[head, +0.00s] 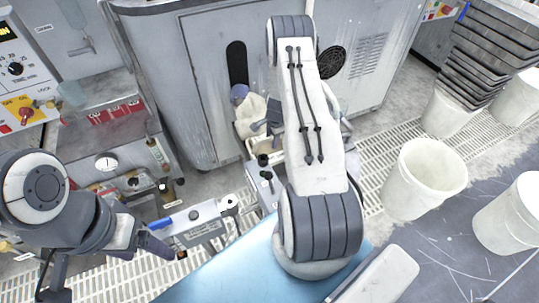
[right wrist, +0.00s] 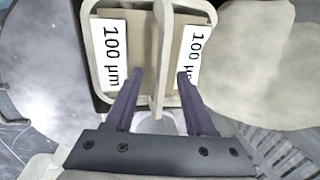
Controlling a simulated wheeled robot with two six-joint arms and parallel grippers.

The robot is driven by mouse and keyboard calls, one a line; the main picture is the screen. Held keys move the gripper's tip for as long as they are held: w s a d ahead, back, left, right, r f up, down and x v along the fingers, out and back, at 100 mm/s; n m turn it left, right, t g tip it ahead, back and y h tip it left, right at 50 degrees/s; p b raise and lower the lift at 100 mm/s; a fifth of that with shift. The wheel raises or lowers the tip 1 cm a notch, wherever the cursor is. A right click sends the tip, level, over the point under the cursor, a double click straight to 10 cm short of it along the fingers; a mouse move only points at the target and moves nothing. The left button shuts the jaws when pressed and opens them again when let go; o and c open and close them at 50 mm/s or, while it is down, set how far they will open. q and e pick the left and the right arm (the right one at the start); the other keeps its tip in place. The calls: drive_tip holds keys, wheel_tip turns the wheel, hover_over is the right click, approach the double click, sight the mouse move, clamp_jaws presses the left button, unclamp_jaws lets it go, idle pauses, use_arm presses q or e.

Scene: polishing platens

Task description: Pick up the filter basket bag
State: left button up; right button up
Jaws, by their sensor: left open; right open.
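The filter basket bag appears to be the beige framed piece with two white "100 µm" labels and a raised central bar (right wrist: 159,50) in the right wrist view. My right gripper (right wrist: 160,76) is open, one finger on each side of the bar, with gaps between them. I cannot tell how deep the fingertips reach. In the head view my right arm covers most of this area; a cream container (head: 262,147) shows beside it. My left gripper (head: 163,240) is open and empty at the lower left, away from the container.
Grey cabinets stand behind my right arm. White buckets (head: 421,182) and a stack of dark trays (head: 489,52) stand at the right. A bench with tools (head: 190,222) lies near my left gripper.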

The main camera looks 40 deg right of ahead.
clamp_jaws()
idle(1.4)
